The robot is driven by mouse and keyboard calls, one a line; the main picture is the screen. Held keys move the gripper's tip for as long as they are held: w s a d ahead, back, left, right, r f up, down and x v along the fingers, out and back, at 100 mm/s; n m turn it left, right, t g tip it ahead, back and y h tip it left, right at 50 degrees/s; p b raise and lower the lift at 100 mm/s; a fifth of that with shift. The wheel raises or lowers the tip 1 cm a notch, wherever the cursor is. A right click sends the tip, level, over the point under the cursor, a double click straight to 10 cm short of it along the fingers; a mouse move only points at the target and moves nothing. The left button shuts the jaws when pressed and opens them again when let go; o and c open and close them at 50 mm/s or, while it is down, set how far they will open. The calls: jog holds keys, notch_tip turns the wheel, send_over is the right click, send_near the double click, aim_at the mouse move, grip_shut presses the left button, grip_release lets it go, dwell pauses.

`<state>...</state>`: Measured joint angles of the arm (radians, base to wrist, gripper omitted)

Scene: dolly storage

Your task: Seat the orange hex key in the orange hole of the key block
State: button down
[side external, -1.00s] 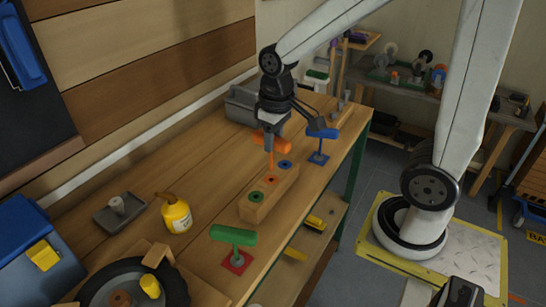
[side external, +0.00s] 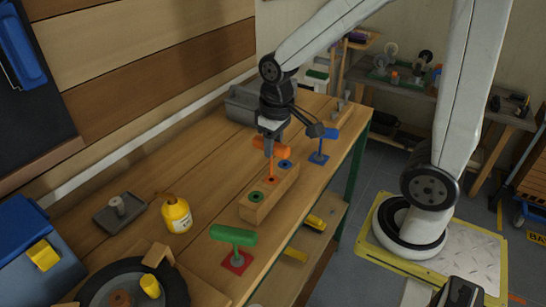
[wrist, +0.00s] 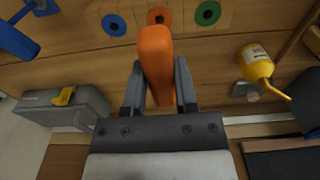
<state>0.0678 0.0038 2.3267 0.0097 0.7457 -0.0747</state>
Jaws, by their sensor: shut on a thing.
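The orange hex key (side external: 270,148) is in my gripper (side external: 271,141), handle across the fingers and shaft pointing down. In the wrist view my gripper (wrist: 160,92) is shut on the orange handle (wrist: 155,55). The wooden key block (side external: 270,202) stands under it, with green, orange and blue ringed holes in a row. The shaft is over the orange hole (side external: 271,180); I cannot tell whether its tip is inside. In the wrist view the orange ring (wrist: 160,15) shows just beyond the handle, partly covered by it.
A blue key (side external: 323,136) stands upright behind the block to the right. A yellow bottle (side external: 176,216) and a grey tray (side external: 119,213) are left. The bench's right edge is close to the block.

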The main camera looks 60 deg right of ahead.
jog(key=shift+f, duration=2.95)
dwell(0.6)
jog(key=shift+c, duration=1.6)
grip_release()
jog(key=shift+r, duration=0.15)
jog(key=shift+s+r, duration=0.15)
jog(key=shift+r, duration=1.75)
jog(key=shift+s+r, duration=0.1)
jog(key=shift+r, duration=1.75)
